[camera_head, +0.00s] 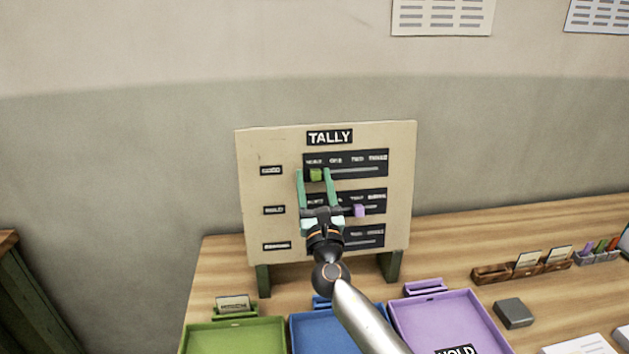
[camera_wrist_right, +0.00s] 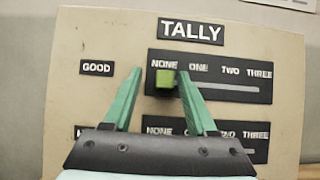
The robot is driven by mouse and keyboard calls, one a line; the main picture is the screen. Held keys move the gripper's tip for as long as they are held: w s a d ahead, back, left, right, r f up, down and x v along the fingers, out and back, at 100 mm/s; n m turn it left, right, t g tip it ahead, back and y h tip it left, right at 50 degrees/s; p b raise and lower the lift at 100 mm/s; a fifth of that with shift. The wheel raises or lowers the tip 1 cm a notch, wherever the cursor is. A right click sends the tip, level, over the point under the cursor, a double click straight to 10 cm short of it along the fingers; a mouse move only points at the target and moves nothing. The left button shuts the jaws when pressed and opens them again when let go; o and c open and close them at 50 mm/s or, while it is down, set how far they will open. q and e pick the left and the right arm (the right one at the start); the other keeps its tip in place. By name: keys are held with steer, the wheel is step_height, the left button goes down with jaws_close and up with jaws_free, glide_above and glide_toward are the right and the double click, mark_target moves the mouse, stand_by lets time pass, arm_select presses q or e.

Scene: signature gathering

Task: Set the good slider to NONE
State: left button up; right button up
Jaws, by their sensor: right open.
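The tally board (camera_head: 403,165) stands upright on the desk with labelled slider rows. The good slider (camera_head: 316,175) is a green knob in the top row, at the left end of its track. In the right wrist view the green good slider (camera_wrist_right: 165,79) sits just under the word NONE. My right gripper (camera_head: 313,172) is open, with its green fingers on either side of the knob; contact cannot be told. The right gripper (camera_wrist_right: 160,75) also shows in the wrist view. The purple slider (camera_head: 359,210) is in the middle row. The bottom row is partly hidden by my gripper. My left gripper is not in view.
Green (camera_head: 235,337), blue (camera_head: 312,335) and purple (camera_head: 450,313) trays lie on the desk in front of the board. A dark block (camera_head: 513,313) and a wooden card holder (camera_head: 492,273) are to the right.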

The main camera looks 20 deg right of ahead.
steer(key=b+v, duration=0.2)
steer(key=v, duration=1)
steer(key=shift+s, duration=0.2)
steer(key=shift+a+f, duration=0.1)
